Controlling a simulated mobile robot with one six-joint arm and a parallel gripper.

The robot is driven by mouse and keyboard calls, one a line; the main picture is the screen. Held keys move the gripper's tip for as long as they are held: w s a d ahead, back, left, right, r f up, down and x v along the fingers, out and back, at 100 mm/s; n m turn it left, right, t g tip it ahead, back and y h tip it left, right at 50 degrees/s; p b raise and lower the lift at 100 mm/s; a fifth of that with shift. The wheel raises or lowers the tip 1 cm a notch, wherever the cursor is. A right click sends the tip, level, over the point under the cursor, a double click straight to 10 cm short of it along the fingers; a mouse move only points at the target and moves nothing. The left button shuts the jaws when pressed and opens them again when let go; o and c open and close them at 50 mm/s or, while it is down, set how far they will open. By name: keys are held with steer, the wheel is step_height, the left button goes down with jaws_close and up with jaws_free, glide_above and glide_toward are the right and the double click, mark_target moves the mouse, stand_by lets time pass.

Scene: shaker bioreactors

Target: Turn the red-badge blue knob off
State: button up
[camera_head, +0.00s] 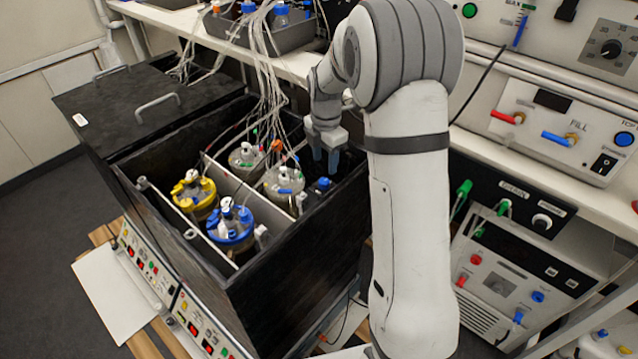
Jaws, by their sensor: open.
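My gripper (325,158) points down over the back right corner of the open black shaker box (290,262). Its two fingers are apart, with nothing seen between them. A small blue knob (323,184) sits just below the fingertips, inside the box near its right wall; a small gap seems to separate them. No red badge can be made out on it. Other blue parts show on the right: a blue lever (556,138) on the FILL panel and a blue knob (538,297) on the lower panel. I cannot tell which knob bears the red badge.
In the box stand a yellow-capped vessel (194,196), a blue-capped vessel (231,228) and pale-capped vessels (284,185). Tubes (262,70) hang from the shelf beside my gripper. The box lid (140,105) is at the left. My arm hides part of the right side.

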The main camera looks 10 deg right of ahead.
mark_target(325, 181)
step_height(325, 181, down, 7)
steer(key=shift+f, duration=0.15)
stand_by(0.4)
